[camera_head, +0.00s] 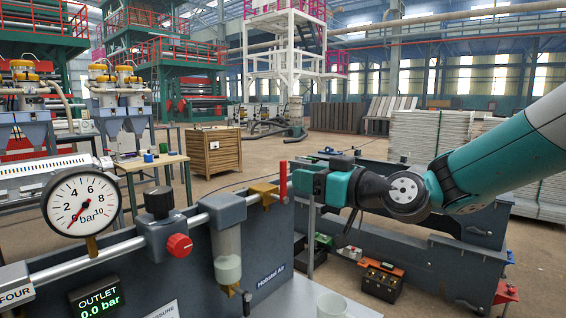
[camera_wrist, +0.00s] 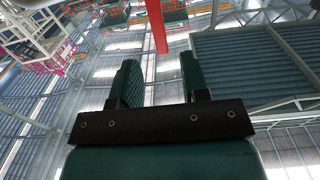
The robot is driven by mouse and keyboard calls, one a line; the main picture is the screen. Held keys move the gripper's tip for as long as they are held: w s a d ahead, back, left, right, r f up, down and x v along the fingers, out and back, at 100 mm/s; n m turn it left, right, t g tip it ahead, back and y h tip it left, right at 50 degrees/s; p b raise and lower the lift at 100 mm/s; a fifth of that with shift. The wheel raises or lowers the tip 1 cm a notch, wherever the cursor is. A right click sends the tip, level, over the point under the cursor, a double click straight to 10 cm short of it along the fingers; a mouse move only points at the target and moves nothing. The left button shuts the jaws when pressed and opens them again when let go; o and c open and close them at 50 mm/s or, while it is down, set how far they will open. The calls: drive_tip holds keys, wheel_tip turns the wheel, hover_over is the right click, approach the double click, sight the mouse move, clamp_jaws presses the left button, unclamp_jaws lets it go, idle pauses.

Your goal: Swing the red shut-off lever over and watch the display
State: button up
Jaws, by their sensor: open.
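The red shut-off lever (camera_head: 283,181) stands upright at the right end of the pipe, by a brass-coloured valve body (camera_head: 263,192). My gripper (camera_head: 300,181) is just to its right, its fingers pointing at it. In the wrist view my open gripper (camera_wrist: 157,70) has nothing between its two green fingers. A red bar, apparently the lever (camera_wrist: 156,24), shows beyond the fingertips, in line with the gap. The display (camera_head: 97,302) reads OUTLET 0.0 bar in green. The round gauge (camera_head: 82,204) has its red needle at the low end of its scale.
A grey panel (camera_head: 270,262) carries the pipe, with a red knob (camera_head: 179,245) and a clear filter bowl (camera_head: 228,257) left of the lever. A dark machine bed (camera_head: 420,262) lies below my arm.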

sight(285, 172)
drive_tip(key=p+x, duration=0.2)
drive_tip(key=x, duration=0.4)
drive_tip(key=shift+w+a, duration=0.25)
drive_tip(key=shift+a, duration=0.1)
clamp_jaws()
